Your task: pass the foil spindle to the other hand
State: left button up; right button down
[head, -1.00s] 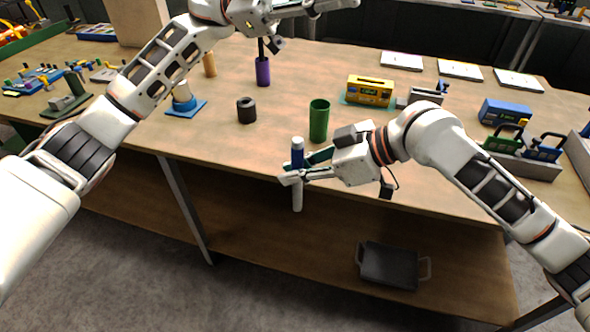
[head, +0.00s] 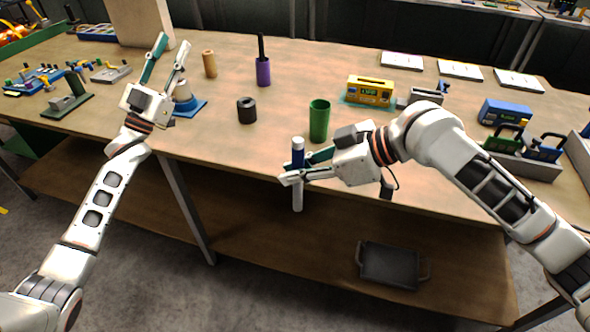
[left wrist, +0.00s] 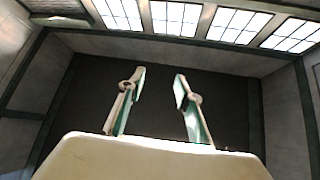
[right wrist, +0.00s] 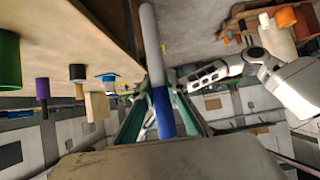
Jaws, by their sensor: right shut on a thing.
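The foil spindle (head: 297,158) is an upright rod with a blue middle, a white top and a pale grey lower end. My right gripper (head: 291,178) is shut around it at the table's front edge, and the lower end hangs below the fingers. In the right wrist view the spindle (right wrist: 151,42) lies between the two fingers. My left gripper (head: 168,58) is open and empty over the left part of the table, well apart from the spindle. The left wrist view shows its spread fingers (left wrist: 159,92) with nothing between them.
A green cup (head: 319,121), a black roll (head: 246,110), a purple holder (head: 263,72) and a blue-based cone (head: 186,106) stand on the table (head: 225,140). A yellow box (head: 370,91) is behind. The space in front of the table between the grippers is clear.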

pick_arm(q)
jog(key=s+d+f+n+g+y, duration=0.1)
jog(key=s+d+f+g+y, duration=0.2)
jog(key=f, duration=0.7)
jog(key=s+d+f+n+g+y, duration=0.15)
jog(key=s+f, duration=0.25)
jog(key=f, duration=0.6)
jog(key=s+d+f+n+g+y, duration=0.1)
jog(key=s+d+f+y, duration=0.2)
jog(key=f, duration=0.8)
jog(key=s+d+f+g, duration=0.3)
jog(key=s+f, duration=0.6)
jog(key=s, duration=0.3)
jog(key=s+d+f+g, duration=0.4)
jog(key=s+f, duration=0.5)
jog(key=s, duration=0.4)
jog(key=shift+f+y, duration=0.25)
jog(key=shift+y, duration=0.1)
